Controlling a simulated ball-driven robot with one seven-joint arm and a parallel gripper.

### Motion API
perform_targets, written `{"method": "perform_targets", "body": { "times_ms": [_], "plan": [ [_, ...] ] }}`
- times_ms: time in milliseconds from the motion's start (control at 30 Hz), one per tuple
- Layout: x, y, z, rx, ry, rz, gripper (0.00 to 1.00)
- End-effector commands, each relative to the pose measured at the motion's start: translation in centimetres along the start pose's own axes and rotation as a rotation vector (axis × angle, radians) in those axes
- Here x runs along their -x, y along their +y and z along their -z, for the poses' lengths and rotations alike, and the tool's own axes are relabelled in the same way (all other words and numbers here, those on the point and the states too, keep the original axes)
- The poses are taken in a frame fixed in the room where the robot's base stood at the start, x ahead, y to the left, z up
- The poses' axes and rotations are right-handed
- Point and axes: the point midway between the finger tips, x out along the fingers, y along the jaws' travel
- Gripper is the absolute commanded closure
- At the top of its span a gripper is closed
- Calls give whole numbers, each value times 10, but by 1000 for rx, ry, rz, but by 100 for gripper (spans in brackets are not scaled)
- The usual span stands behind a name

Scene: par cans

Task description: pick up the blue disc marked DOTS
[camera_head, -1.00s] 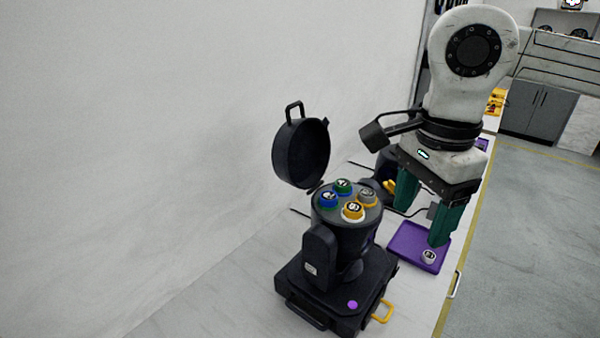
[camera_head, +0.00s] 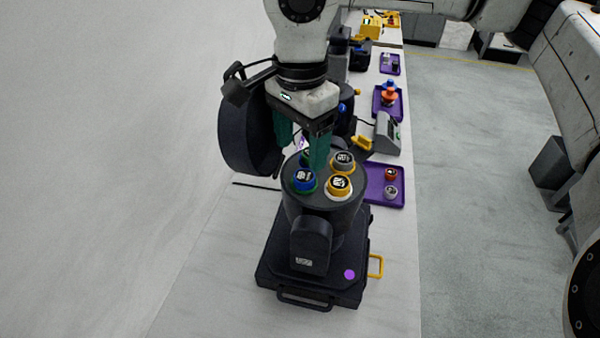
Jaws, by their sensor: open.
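The blue disc (camera_head: 304,179) sits at the front left on the round top of a black par can (camera_head: 322,217). It has a white mark too small to read and a green rim below it. My gripper (camera_head: 301,152) points down with its two teal fingers apart and nothing seen between them. A green disc (camera_head: 306,155) behind the blue one is mostly hidden by a finger.
The can's black lid (camera_head: 240,138) stands open at the left, close to my gripper. A purple tray (camera_head: 376,199) with a red and a grey piece lies to the right. More trays and devices stand farther back. The white table in front is clear.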

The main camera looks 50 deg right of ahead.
Motion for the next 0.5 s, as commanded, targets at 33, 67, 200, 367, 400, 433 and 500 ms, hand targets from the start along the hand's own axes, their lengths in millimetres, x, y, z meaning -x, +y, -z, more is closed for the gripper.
{"method": "perform_targets", "body": {
  "times_ms": [33,67,200,367,400,433,500],
  "plan": [
    [-4,0,0,1,-1,0,31],
    [-6,0,0,1,-1,0,31],
    [-14,0,0,0,-2,0,31],
    [-32,0,4,-1,-3,-2,31],
    [-38,0,4,-1,-4,-3,31],
    [-43,0,4,0,-4,-1,31],
    [-53,0,4,0,-4,0,31]
  ]
}}
